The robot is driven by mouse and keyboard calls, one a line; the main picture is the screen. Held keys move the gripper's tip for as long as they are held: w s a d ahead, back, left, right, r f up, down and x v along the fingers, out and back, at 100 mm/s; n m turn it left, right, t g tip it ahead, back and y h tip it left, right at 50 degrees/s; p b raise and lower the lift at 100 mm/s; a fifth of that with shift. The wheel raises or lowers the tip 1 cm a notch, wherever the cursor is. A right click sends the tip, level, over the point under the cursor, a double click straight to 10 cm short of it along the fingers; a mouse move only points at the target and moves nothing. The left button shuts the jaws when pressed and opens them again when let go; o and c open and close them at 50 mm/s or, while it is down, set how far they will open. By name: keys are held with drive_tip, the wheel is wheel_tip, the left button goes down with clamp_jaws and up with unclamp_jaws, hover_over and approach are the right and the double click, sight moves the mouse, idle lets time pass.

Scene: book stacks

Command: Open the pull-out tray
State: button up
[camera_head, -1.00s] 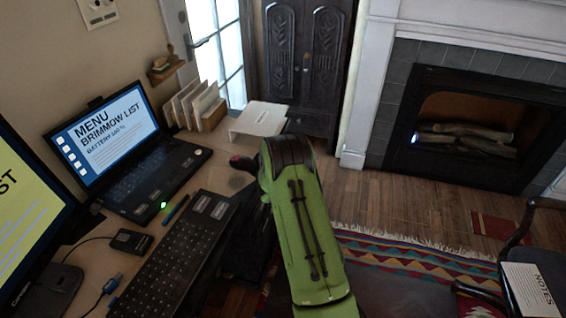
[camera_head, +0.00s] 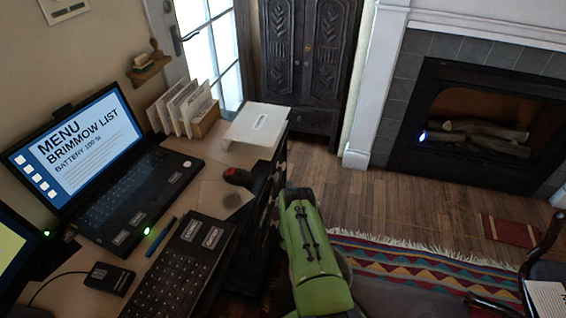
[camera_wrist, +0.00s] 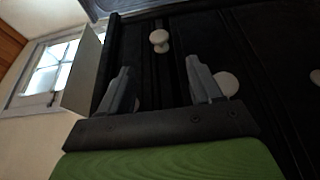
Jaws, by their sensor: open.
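The desk's dark front (camera_head: 272,205) shows in the head view to the left of my green arm, partly hidden by it. In the wrist view, black drawer fronts (camera_wrist: 255,45) carry round cream knobs. One knob (camera_wrist: 159,41) lies beyond the gap between my fingertips, and another knob (camera_wrist: 227,83) is partly behind the right finger. My gripper (camera_wrist: 160,75) is open and empty, facing these fronts. I cannot tell which panel is the pull-out tray. No front visibly stands out as pulled open. My fingers are hidden in the head view.
The desktop holds a laptop (camera_head: 105,160), a keyboard (camera_head: 180,270), a white stand (camera_head: 258,125) and a red-and-black object (camera_head: 238,177). A patterned rug (camera_head: 420,262) and a chair (camera_head: 540,260) are at right. Wooden floor lies open before the fireplace (camera_head: 480,130).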

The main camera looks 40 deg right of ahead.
sight(284, 169)
drive_tip(key=b+x, duration=0.3)
drive_tip(key=x, duration=0.4)
drive_tip(key=b+x, duration=0.4)
drive_tip(key=x, duration=0.3)
drive_tip(key=shift+w+f, duration=0.1)
drive_tip(key=shift+f, duration=0.1)
drive_tip(key=shift+w+d+r, duration=0.15)
drive_tip(key=shift+w+d, duration=0.05)
drive_tip(key=shift+w, duration=0.1)
clamp_jaws()
